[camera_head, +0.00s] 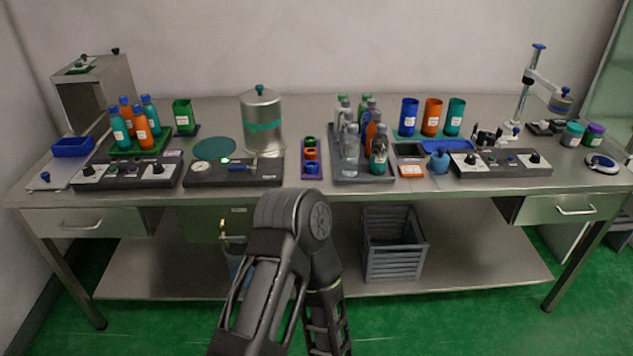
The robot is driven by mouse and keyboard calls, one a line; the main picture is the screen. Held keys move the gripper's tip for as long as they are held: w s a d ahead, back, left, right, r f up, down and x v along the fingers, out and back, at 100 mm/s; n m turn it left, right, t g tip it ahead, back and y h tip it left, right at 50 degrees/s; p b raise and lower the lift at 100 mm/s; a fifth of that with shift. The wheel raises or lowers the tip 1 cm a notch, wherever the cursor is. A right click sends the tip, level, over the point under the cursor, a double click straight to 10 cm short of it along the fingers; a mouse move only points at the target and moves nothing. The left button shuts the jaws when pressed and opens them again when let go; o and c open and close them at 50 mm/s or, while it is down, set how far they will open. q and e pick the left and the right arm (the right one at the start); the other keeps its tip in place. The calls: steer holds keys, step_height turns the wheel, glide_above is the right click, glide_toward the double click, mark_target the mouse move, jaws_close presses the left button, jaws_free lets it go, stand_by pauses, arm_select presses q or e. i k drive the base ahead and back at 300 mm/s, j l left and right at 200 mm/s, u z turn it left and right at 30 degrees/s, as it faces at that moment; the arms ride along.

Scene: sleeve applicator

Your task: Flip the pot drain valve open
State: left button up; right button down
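The pot is a steel cylinder (263,137) with a teal band and a teal knob on its lid. It stands at the back of the bench, left of centre. In front of it is a dark control panel (215,178) with a round gauge at its left and a small green light. A small blue lever (240,168), which looks like the drain valve handle, lies roughly sideways at the front of the pot. Whether the valve is open or shut is too small to tell. One of my arms rises from the bottom centre, below the pot. Neither gripper shows.
A purple tray (312,175) with coloured rings and a grey tray (345,177) of bottles stand right of the pot. A green rack of bottles (130,149) and another panel (128,175) are at left. A teal disc (214,147) lies beside the pot. A grey crate (393,262) sits on the lower shelf.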

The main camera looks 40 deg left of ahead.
mark_target(222, 239)
steer(key=u, duration=1.6)
